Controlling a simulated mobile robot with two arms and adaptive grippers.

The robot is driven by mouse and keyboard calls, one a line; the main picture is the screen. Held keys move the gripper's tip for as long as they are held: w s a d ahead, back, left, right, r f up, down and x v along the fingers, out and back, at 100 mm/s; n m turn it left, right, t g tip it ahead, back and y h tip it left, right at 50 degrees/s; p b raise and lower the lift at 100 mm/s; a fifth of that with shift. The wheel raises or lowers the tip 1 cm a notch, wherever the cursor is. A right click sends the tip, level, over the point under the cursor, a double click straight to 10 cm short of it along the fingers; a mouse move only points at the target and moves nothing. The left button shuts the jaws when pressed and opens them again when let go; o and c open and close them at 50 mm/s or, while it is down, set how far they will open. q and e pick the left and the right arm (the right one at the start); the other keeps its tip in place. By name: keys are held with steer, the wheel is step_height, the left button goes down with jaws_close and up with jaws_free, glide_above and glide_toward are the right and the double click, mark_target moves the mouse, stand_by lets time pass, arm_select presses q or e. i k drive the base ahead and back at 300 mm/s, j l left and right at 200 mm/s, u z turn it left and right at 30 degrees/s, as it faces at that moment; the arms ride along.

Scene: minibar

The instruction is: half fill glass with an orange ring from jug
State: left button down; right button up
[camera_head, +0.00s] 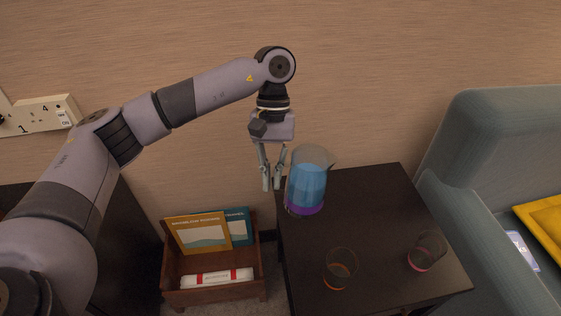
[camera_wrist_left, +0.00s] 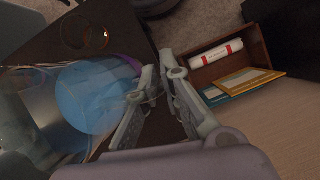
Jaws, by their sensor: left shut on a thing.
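The jug (camera_head: 309,181) is clear, with blue liquid and a purple band at its base. It is about upright over the back left of the dark table; I cannot tell whether it touches the top. My left gripper (camera_head: 271,187) is at its left side, shut on its handle, which is hard to make out. In the left wrist view the jug (camera_wrist_left: 92,98) is beside the fingers (camera_wrist_left: 165,85). The glass with an orange ring (camera_head: 340,268) stands near the table's front, apart from the jug. It appears empty and also shows in the wrist view (camera_wrist_left: 87,33). My right gripper is out of view.
A glass with a pink ring (camera_head: 427,251) stands on the right of the dark table (camera_head: 375,215). A wooden crate (camera_head: 213,293) with books and a white roll is left of the table. A grey-blue sofa (camera_head: 480,135) is at the right.

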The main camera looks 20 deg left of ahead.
mark_target(342, 263)
steer(key=z, duration=0.5)
steer(key=k+l+z, duration=0.35)
steer(key=l, duration=0.2)
steer(key=l+z, duration=0.2)
steer(key=l, duration=0.15)
steer(key=k+l+z, duration=0.2)
steer(key=l, duration=0.15)
steer(key=k+l, duration=0.1)
steer(key=l, duration=0.6)
steer(key=k+l, duration=0.15)
steer(key=l, duration=0.2)
steer(key=z, duration=0.05)
